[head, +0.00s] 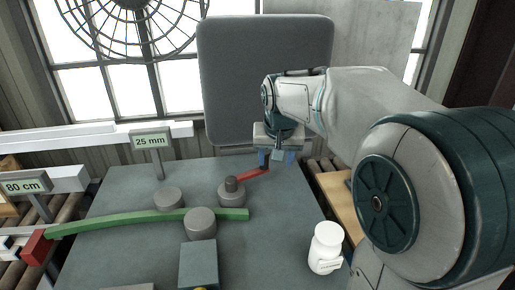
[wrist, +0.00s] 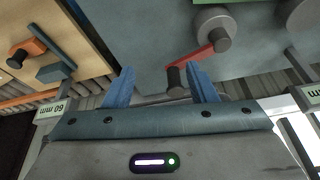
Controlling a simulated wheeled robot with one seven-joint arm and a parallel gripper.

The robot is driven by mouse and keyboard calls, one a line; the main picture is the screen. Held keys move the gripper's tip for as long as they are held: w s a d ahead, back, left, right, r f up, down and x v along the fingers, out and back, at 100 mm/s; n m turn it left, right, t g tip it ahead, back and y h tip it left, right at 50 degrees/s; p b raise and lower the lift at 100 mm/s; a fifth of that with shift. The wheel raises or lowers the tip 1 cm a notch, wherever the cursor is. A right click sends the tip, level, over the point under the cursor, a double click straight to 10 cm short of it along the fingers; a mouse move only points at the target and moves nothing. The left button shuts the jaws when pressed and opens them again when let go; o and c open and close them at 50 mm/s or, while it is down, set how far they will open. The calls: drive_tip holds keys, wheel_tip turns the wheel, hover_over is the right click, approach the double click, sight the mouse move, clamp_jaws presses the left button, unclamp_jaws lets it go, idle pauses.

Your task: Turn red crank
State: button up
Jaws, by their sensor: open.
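The red crank (head: 252,175) has a red arm running from a grey round hub (head: 231,192) to a dark upright handle at its outer end. The crank also shows in the wrist view (wrist: 198,56). My gripper (head: 277,157) is open at the handle end of the crank, near the back right of the grey table. In the wrist view the dark handle (wrist: 176,80) stands between the two blue fingers (wrist: 162,72), close to the right one. I cannot tell whether that finger touches it. Part of the handle end is hidden by the gripper in the head view.
A green bar (head: 130,221) curves past grey round posts (head: 200,223) on the table (head: 110,255). A white bottle (head: 325,248) stands at the right. A "25 mm" sign (head: 150,141) stands behind the table. A wooden board with tools (wrist: 60,40) lies beside it.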

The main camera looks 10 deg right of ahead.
drive_tip(key=w+a+r, duration=0.1)
drive_tip(key=w+r, duration=0.1)
drive_tip(key=w, duration=0.8)
drive_tip(key=shift+m+t+h, duration=0.3)
drive_tip(key=shift+m+h, duration=0.1)
drive_tip(key=p+x, duration=0.2)
drive_tip(key=x, duration=1.2)
drive_tip(key=shift+w+f, duration=0.1)
drive_tip(key=shift+w, duration=0.05)
